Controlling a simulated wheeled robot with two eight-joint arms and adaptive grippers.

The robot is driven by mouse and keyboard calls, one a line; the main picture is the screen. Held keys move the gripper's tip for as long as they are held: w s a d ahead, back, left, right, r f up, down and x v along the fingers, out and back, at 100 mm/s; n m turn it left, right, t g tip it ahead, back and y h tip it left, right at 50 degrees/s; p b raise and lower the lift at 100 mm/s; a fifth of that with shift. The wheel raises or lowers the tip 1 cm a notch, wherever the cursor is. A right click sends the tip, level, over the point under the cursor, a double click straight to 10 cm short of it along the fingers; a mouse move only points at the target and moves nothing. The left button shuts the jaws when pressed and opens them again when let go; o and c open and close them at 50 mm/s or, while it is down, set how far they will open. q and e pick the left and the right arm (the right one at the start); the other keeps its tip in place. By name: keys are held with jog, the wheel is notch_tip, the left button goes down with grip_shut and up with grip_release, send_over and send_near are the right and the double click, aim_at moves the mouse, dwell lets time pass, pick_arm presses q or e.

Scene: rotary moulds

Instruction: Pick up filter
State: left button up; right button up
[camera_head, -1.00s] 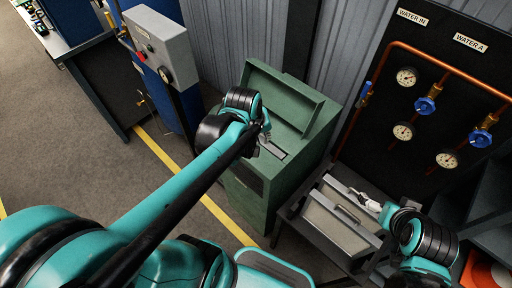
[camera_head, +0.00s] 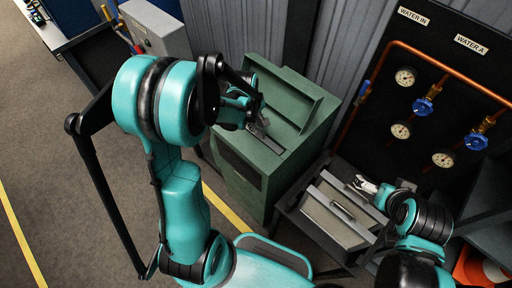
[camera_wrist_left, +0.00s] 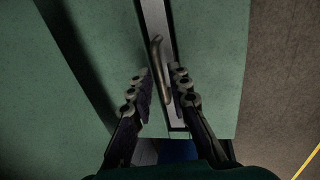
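The likely filter is a narrow grey metal strip (camera_wrist_left: 155,18) with a dark bent handle (camera_wrist_left: 158,62), set in a slot in the top of the green cabinet. In the head view, the grey strip (camera_head: 267,142) is partly visible on the cabinet top. My left gripper (camera_wrist_left: 160,82) is open, with its two fingers apart on either side of the strip and the handle's lower part between them. I cannot see contact. In the head view, my left gripper (camera_head: 258,112) is partly hidden by its own arm. My right gripper (camera_head: 364,185) is above a grey box at the right.
The green cabinet (camera_head: 240,172) has a raised back panel. A grey box (camera_head: 335,222) with a handle stands right of it. A black panel (camera_head: 455,95) with gauges, blue valves and copper pipes is behind. Open floor (camera_head: 70,190) with yellow lines lies left.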

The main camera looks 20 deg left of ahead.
pick_arm(q)
jog(key=shift+w+f, duration=0.2)
jog(key=shift+f, duration=1)
grip_shut()
jog(key=shift+r, duration=0.15)
notch_tip(320, 180, up, 28)
jog(key=p, duration=0.6)
